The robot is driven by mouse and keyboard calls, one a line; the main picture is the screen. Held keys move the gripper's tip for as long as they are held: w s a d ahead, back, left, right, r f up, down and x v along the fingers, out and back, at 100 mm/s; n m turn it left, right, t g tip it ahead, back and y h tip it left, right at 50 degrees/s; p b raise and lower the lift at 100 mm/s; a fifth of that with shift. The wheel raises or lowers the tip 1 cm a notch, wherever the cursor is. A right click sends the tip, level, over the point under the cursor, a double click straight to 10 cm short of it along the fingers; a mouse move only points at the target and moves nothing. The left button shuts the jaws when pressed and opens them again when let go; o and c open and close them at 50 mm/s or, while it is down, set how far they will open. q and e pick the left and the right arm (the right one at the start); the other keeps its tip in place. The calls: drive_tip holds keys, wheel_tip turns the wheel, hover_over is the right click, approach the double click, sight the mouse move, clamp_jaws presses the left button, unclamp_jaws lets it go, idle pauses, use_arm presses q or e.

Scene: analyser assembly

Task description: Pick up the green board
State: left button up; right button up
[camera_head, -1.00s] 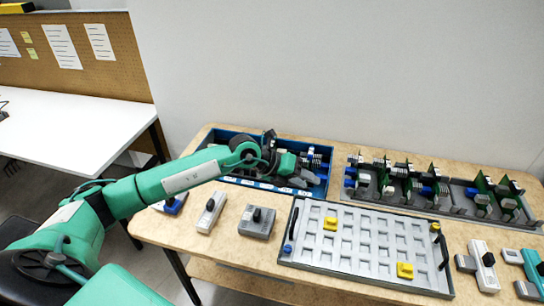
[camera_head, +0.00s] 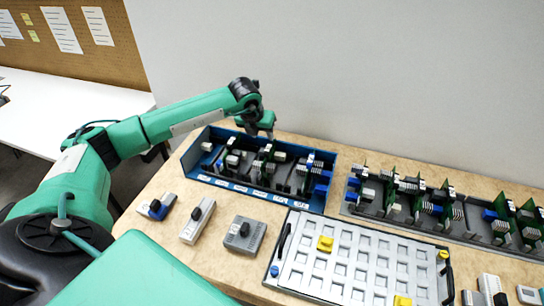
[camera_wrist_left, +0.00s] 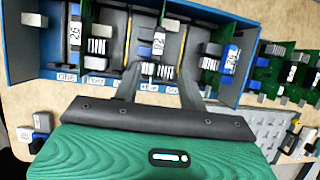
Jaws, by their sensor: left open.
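Several green boards carrying grey and blue parts stand upright in the blue bin (camera_head: 326,205); which one is meant cannot be told. One green board (camera_head: 268,152) shows near the middle of the bin. My left gripper (camera_head: 262,133) is above the bin's back edge, pointing down. In the left wrist view its fingers (camera_wrist_left: 162,78) are spread and empty, with a grey finned part visible between them, below in the bin. A green board edge (camera_wrist_left: 86,22) shows left of the fingers. Whether the fingers touch anything cannot be told. My right gripper is not in view.
A second row of green boards stands in a grey rack (camera_head: 352,207) to the right. A grey slotted tray (camera_head: 340,262) with yellow blocks lies in front. Small grey devices (camera_head: 243,235) lie on the wooden table left of the tray. Bin walls surround the boards.

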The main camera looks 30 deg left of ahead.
use_arm(q)
drive_tip(key=p, duration=0.1)
hover_over(268, 148)
drive_tip(key=s, duration=0.3)
drive_tip(key=f, duration=0.5)
drive_tip(key=shift+w+d+f, duration=0.15)
drive_tip(key=shift+d, duration=0.2)
drive_tip(key=shift+w+f, duration=0.2)
drive_tip(key=shift+f, duration=0.1)
drive_tip(key=shift+w+a+f+p, duration=0.15)
drive_tip(key=shift+w+f+p, duration=0.1)
drive_tip(key=shift+f+p, duration=0.55)
drive_tip(key=p+x, duration=0.1)
drive_tip(key=x, duration=0.2)
drive_tip(key=shift+w+a+r, duration=0.1)
drive_tip(key=shift+w+f, duration=0.1)
drive_tip(key=shift+f, duration=0.25)
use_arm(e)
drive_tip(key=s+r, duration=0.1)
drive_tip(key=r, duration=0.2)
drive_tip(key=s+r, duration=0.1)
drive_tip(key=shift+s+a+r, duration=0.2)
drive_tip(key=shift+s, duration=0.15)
use_arm(q)
clamp_jaws()
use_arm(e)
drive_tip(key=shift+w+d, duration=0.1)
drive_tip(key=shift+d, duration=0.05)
